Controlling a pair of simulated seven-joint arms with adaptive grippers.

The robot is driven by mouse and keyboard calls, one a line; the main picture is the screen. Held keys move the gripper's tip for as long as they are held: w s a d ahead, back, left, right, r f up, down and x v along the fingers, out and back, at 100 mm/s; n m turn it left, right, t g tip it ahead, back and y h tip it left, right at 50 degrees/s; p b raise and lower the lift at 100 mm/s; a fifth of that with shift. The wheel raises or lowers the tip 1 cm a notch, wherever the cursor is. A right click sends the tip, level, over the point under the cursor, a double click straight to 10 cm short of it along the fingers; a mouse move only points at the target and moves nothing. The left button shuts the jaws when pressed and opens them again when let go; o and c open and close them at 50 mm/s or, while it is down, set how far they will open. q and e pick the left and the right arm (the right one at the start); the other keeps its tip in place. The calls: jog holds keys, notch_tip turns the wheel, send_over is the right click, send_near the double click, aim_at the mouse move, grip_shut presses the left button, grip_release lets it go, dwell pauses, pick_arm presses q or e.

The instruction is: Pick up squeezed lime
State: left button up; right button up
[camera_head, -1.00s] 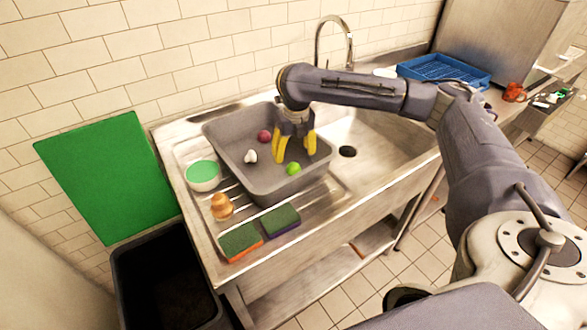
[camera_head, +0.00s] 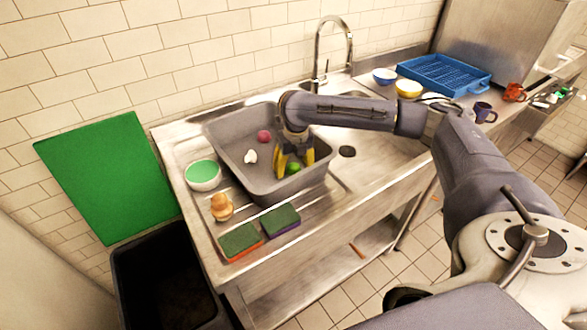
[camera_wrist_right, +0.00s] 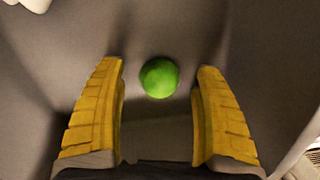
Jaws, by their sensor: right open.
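The squeezed lime (camera_head: 293,168) is a small green ball on the floor of the grey tub (camera_head: 230,152). My right gripper (camera_head: 294,164) reaches down into the tub at the lime, its yellow fingers apart. In the right wrist view the lime (camera_wrist_right: 159,77) lies between and slightly beyond the two open fingertips (camera_wrist_right: 158,82), with a gap on each side. In the head view a finger stands in front of part of the area beside the lime. My left gripper is in neither view.
A purple-red item (camera_head: 264,136) and a white item (camera_head: 250,156) lie in the tub. A green-topped bowl (camera_head: 203,176), a brown stacked item (camera_head: 221,207) and two sponges (camera_head: 281,221) are on the drainboard. The sink basin is right of the tub.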

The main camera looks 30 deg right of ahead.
jog(key=shift+c, duration=0.2)
jog(key=c, duration=1.1)
jog(key=shift+r, duration=0.1)
jog(key=shift+c, duration=0.2)
